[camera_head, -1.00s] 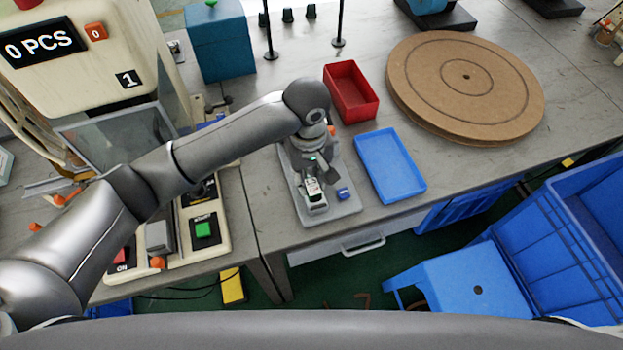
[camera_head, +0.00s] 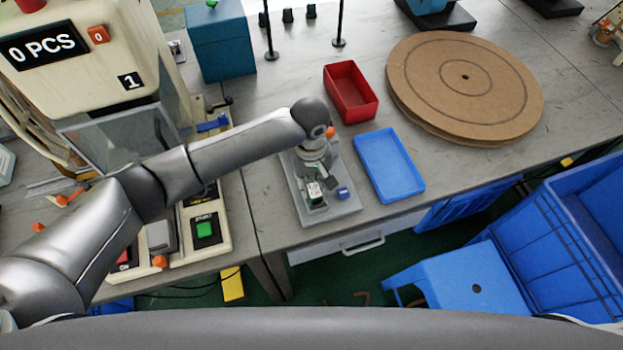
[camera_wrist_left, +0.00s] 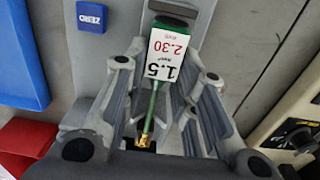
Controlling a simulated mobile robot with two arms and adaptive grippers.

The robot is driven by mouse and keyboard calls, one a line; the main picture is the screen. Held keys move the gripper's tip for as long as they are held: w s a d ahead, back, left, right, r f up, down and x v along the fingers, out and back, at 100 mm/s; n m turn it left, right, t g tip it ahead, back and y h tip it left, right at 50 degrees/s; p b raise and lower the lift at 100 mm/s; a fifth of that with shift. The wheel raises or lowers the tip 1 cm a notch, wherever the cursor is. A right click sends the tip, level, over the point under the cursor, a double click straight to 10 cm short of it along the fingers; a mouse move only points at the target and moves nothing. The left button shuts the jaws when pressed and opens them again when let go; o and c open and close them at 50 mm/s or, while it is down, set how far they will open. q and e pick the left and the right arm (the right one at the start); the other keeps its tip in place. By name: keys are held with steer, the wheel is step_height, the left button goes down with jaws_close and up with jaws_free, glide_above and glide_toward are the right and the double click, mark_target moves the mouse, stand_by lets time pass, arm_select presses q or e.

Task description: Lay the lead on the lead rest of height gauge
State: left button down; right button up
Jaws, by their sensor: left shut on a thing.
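The height gauge (camera_head: 340,205) is a grey plate on the bench with a blue ZERO button (camera_head: 343,193), which also shows in the left wrist view (camera_wrist_left: 91,15). My left gripper (camera_head: 317,175) is over the plate, pointing down. In the left wrist view the gripper (camera_wrist_left: 163,82) is shut on the lead (camera_wrist_left: 152,108), a green stem with a brass end. A white label (camera_wrist_left: 170,58) reading 1.5 and 2.30 overlaps the stem; whether it is attached is unclear. The lead rest is not clearly visible behind the fingers and label. My right gripper is not in view.
A blue tray (camera_head: 418,192) lies right of the gauge, and a red bin (camera_head: 374,106) stands behind. A machine with a green button (camera_head: 204,229) is on the left. Round brown discs (camera_head: 430,90) lie at the back right. The bench's front edge is close to the gauge.

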mark_target(311, 183)
arm_select(q)
steer(key=c, duration=1.2)
jaws_free()
step_height(311, 183, up, 12)
steer(key=shift+a+r+b, duration=0.1)
steer(key=shift+r+b, duration=0.05)
steer(key=shift+b, duration=0.55)
